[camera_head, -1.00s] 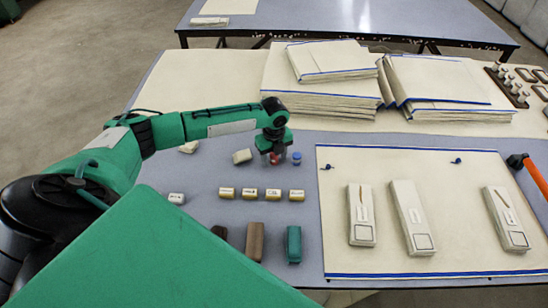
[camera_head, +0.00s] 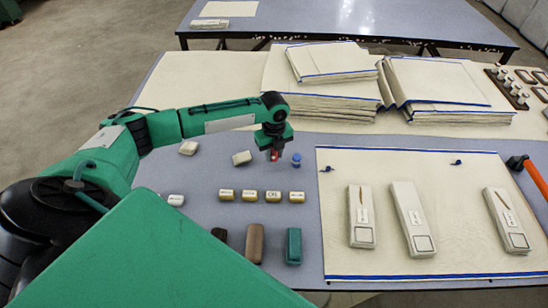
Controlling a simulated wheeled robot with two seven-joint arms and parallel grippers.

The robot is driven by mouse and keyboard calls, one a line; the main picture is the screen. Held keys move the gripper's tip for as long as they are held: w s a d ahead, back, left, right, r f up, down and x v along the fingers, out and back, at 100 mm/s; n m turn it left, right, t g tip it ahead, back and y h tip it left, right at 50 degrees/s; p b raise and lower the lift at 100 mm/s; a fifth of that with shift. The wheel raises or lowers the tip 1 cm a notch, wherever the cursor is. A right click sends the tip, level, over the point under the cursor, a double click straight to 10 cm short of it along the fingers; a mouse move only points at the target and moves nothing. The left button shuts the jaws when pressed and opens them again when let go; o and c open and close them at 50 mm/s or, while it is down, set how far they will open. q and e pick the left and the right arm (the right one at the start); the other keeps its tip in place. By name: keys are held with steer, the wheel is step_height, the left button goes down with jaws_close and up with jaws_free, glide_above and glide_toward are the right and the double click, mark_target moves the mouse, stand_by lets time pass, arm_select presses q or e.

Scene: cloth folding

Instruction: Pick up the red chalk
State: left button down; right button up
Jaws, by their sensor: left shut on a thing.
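The red chalk (camera_head: 274,155) is a small red piece low between the fingers of my left gripper (camera_head: 274,153). My left gripper points down and is shut on it, to the left of a small blue piece (camera_head: 296,160). The fingers hide part of the red chalk. It appears to be a little above the grey-blue table (camera_head: 205,215), though the exact gap is hard to tell. My right gripper is not in view.
White blocks (camera_head: 242,158) lie left of the gripper. Several gold-and-white pieces (camera_head: 250,195) form a row nearer. Brown (camera_head: 254,243) and teal (camera_head: 293,246) blocks lie in front. A cream cloth (camera_head: 460,210) with white boxes (camera_head: 361,215) lies right; folded cloth stacks (camera_head: 320,95) stand behind.

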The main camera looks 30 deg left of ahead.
arm_select(q)
step_height(320, 180, up, 18)
steer(key=shift+f+b, duration=0.25)
steer(key=shift+b, duration=0.05)
steer(key=c, duration=1.8)
jaws_free()
steer(key=shift+c, duration=1.1)
